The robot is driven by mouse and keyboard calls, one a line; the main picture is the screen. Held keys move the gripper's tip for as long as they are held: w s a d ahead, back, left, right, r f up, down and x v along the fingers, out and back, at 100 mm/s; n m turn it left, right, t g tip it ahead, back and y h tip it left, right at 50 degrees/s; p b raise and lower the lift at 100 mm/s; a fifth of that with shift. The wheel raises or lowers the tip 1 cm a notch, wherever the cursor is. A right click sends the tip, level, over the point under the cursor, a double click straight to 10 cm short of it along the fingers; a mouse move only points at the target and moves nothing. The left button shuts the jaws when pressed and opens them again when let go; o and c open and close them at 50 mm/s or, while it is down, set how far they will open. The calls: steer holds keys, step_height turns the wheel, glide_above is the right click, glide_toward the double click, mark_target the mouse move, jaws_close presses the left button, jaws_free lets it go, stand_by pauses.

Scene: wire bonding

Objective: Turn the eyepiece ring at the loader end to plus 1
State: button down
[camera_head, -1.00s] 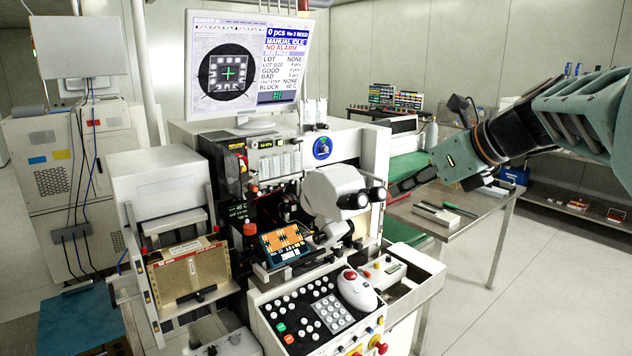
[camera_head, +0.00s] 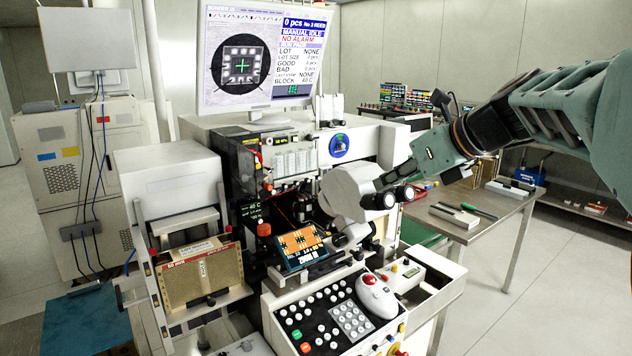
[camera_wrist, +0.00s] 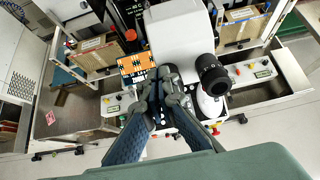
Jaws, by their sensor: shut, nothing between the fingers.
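The white microscope head (camera_head: 347,192) has two black eyepieces. In the head view the left eyepiece (camera_head: 380,201) and right eyepiece (camera_head: 405,194) point toward the front right. In the wrist view the right eyepiece (camera_wrist: 212,74) is clear, and my fingers cover the place of the left one. My gripper (camera_head: 384,181) is just above and behind the eyepieces in the head view. In the wrist view my gripper (camera_wrist: 164,74) has its fingertips together and empty, beside the microscope head (camera_wrist: 180,42). Contact with an eyepiece cannot be told. The ring's scale marks are too small to read.
A brown magazine box (camera_head: 200,277) is at the machine's left end. A steel table (camera_head: 510,212) stands to the right.

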steer(key=shift+w+a, duration=0.1)
steer(key=shift+a, duration=0.1)
steer(key=shift+w+a+f, duration=0.25)
steer(key=shift+w+f, duration=0.05)
steer(key=shift+w, duration=0.1)
steer(key=shift+s+d+f, duration=0.1)
steer(key=shift+d+f, duration=0.05)
steer(key=shift+f, duration=0.1)
stand_by(0.4)
steer(key=shift+w+d+f+p, duration=0.1)
steer(key=shift+w+d+p, duration=0.3)
steer(key=shift+p, duration=1.3)
steer(key=shift+s+r, duration=0.1)
steer(key=shift+r, duration=0.1)
steer(key=shift+w+r+p, duration=0.2)
steer(key=shift+r+p, duration=0.1)
steer(key=shift+p, duration=0.35)
steer(key=f+p+v, duration=0.1)
steer(key=p+v, duration=0.1)
steer(key=v, duration=0.4)
steer(key=shift+s+d, duration=0.2)
steer(key=shift+s, duration=0.1)
